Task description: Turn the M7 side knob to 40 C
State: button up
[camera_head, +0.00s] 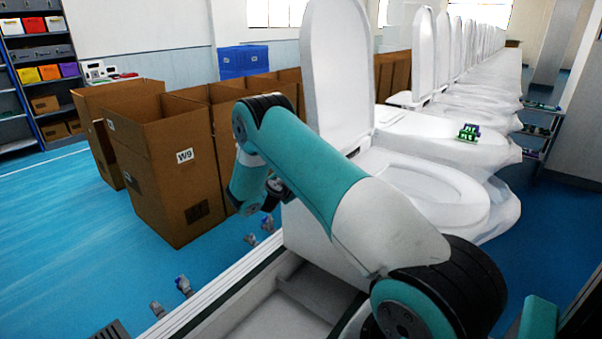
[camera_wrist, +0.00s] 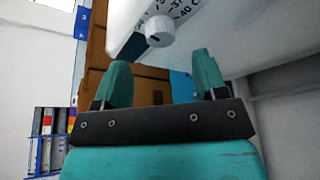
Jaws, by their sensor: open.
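The side knob (camera_wrist: 158,32) is a small white round knob with a dark mark, on the white side of the toilet in the wrist view. The dark mark does not appear to point at "40 C", though the exact setting is hard to read. My gripper (camera_wrist: 160,68) is open, its two teal fingers spread below the knob in the picture, with a gap to it and nothing between them. In the head view the knob is hidden and the M7 label cannot be seen.
The nearest toilet (camera_head: 430,185) has its lid up. More toilets stand in a row behind it. A cardboard box marked W9 (camera_head: 165,165) stands left of my arm. A small green circuit board (camera_head: 468,132) lies on a toilet behind. Blue floor (camera_head: 60,240) is open at left.

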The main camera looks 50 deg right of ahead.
jog(key=p+x, duration=0.1)
jog(key=x, duration=0.5)
jog(key=shift+d, duration=0.2)
jog(key=shift+c, duration=0.3)
jog(key=shift+f, duration=0.1)
jog(key=c, duration=0.9)
